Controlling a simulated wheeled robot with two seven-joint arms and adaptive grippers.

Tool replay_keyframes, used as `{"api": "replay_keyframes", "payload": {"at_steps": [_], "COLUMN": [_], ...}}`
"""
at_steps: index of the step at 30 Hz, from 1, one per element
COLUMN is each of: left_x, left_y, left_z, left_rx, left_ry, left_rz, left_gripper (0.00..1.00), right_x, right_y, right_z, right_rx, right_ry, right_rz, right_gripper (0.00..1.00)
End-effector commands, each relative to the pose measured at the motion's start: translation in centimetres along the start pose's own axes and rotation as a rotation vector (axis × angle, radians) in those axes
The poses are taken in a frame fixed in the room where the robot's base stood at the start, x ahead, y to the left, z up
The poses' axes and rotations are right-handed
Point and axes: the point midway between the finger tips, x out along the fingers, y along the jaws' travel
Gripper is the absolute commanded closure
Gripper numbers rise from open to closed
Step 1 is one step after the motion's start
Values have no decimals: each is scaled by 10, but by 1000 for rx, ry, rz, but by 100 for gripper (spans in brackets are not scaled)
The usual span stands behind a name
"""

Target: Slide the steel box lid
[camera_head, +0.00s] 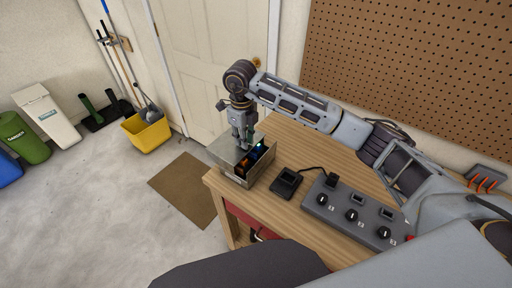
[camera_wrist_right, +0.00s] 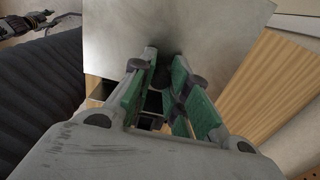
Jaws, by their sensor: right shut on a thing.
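The steel box (camera_head: 236,179) stands on the left end of the wooden table. Its flat steel lid (camera_head: 223,150) covers the left part, and the right part is open, showing dark, orange and blue contents (camera_head: 256,160). My right gripper (camera_head: 242,143) reaches down onto the lid from above. In the right wrist view the lid (camera_wrist_right: 215,28) is a grey plate beyond the green-padded fingers (camera_wrist_right: 164,80), which are shut on the lid. The exact gripped part is mostly hidden between the fingers.
A small black device (camera_head: 286,183) and a grey control panel with knobs (camera_head: 350,213) sit right of the box on the table (camera_head: 262,203). A yellow bucket (camera_head: 147,133) and bins stand on the floor at left. A pegboard (camera_head: 420,60) is behind.

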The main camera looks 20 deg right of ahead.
Motion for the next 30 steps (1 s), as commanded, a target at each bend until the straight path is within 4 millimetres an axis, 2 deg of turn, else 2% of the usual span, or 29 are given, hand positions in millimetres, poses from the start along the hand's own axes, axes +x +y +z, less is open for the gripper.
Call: {"api": "replay_keyframes", "payload": {"at_steps": [10,30], "left_x": [3,8], "left_y": [-8,3], "left_z": [2,0], "left_rx": [3,-3], "left_ry": [-2,1], "left_rz": [-8,3], "left_gripper": [60,60], "right_x": [0,0], "right_y": [0,0], "right_z": [11,31], "right_rx": [1,0], "right_ry": [-1,-1], "right_rz": [-1,-1], "right_gripper": [100,100]}}
